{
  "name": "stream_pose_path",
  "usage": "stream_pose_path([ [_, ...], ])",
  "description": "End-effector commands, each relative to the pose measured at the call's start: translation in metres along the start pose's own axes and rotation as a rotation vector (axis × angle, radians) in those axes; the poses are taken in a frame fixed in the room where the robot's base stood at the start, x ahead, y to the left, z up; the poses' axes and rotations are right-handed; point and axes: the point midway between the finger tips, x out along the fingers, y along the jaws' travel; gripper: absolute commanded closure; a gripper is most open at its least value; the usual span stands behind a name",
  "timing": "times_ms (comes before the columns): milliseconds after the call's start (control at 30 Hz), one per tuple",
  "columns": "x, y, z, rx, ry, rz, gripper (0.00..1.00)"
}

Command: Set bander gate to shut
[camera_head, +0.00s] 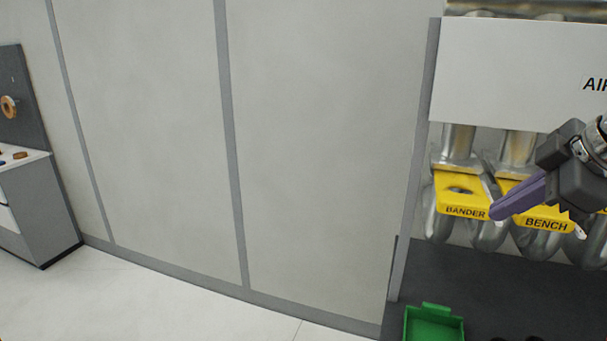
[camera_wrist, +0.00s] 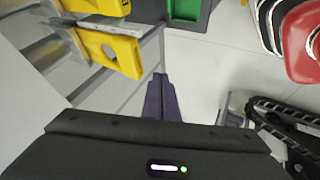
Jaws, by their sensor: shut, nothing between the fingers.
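The bander gate is a yellow plate lettered BANDER (camera_head: 461,206) on a metal pipe at the right of the head view. It has a round hole and lies across the pipe, roughly flat. My gripper (camera_head: 497,211) has its purple fingers together and empty, overlapping the bander plate's right end in the picture. The wrist view shows the shut fingertips (camera_wrist: 161,77) beside a yellow plate with a hole (camera_wrist: 125,52), with a visible gap. I cannot tell which gate that plate is.
A yellow BENCH gate (camera_head: 546,223) stands right of the bander gate, partly behind my gripper. A white panel lettered AIR (camera_head: 520,65) hangs above. A green tray (camera_head: 432,325) is below. A grey cabinet (camera_head: 38,205) is far left; the floor between is clear.

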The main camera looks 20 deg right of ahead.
Motion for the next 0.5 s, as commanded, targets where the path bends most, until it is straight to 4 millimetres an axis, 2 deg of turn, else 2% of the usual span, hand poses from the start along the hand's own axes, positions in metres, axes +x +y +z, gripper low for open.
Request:
stream_pose_path([
  [433, 0.071, -0.001, -0.001, -0.001, 0.001, -0.004, 1.0],
  [500, 0.073, 0.009, -0.001, -0.002, 0.001, -0.003, 1.0],
])
